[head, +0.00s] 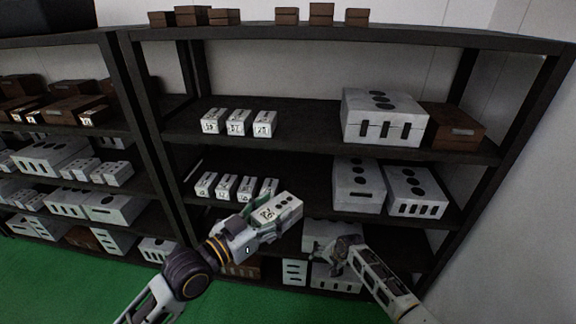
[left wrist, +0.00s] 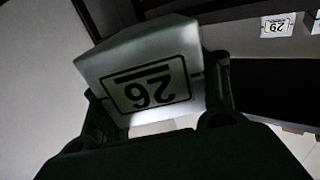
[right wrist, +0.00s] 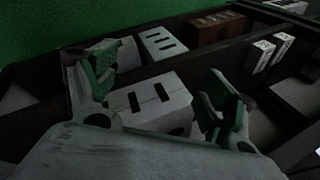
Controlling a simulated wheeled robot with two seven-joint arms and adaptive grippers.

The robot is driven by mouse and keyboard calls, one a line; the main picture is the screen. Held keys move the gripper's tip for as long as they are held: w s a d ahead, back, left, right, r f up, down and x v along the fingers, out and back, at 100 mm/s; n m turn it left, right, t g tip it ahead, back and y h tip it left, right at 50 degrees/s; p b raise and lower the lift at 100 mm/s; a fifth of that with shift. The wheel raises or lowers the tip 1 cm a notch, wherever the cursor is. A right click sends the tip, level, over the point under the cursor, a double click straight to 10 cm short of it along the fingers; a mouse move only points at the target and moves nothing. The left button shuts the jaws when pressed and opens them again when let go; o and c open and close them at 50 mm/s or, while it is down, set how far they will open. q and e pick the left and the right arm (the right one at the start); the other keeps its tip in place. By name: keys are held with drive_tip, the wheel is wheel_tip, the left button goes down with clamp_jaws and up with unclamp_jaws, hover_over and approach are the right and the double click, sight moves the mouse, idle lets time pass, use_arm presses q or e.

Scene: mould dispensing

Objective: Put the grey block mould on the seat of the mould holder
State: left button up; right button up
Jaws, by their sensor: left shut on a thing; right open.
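A grey block mould (head: 285,204) with dark round holes on its side is held in my left gripper (head: 268,220) in front of the middle shelf. In the left wrist view the block (left wrist: 145,45) fills the space between the fingers of my left gripper (left wrist: 157,100). Its label reads 26 and appears upside down. My right gripper (head: 338,246) is open in front of the lower shelf. In the right wrist view its fingers (right wrist: 160,92) are spread, with a slotted grey block (right wrist: 150,108) beyond them. I cannot make out a mould holder or its seat in any view.
A dark shelf rack (head: 300,150) stands ahead. Its upper shelf bears small labelled blocks (head: 238,122), a large grey block (head: 384,117) and a brown block (head: 455,127). More grey blocks (head: 358,186) stand on the middle shelf. Green floor (head: 50,285) is open at lower left.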

use_arm(q)
drive_tip(key=shift+r, duration=0.15)
use_arm(e)
drive_tip(key=w+a+r+m+y, duration=0.1)
drive_tip(key=w+a+r, duration=0.2)
drive_tip(key=r, duration=0.5)
drive_tip(key=w+a+r, duration=0.2)
drive_tip(key=a+r, duration=0.2)
drive_tip(key=r, duration=0.4)
wheel_tip(320, 180, up, 39)
drive_tip(key=g+h, duration=0.3)
drive_tip(key=h, duration=0.1)
hover_over(288, 200)
drive_tip(key=shift+w+a+f+m, duration=0.1)
drive_tip(key=shift+w+f+m, duration=0.05)
drive_tip(key=shift+w+m, duration=0.3)
drive_tip(key=shift+s+r, duration=0.35)
drive_tip(key=shift+s, duration=0.1)
drive_tip(key=shift+f, duration=0.1)
drive_tip(key=shift+f, duration=5.95)
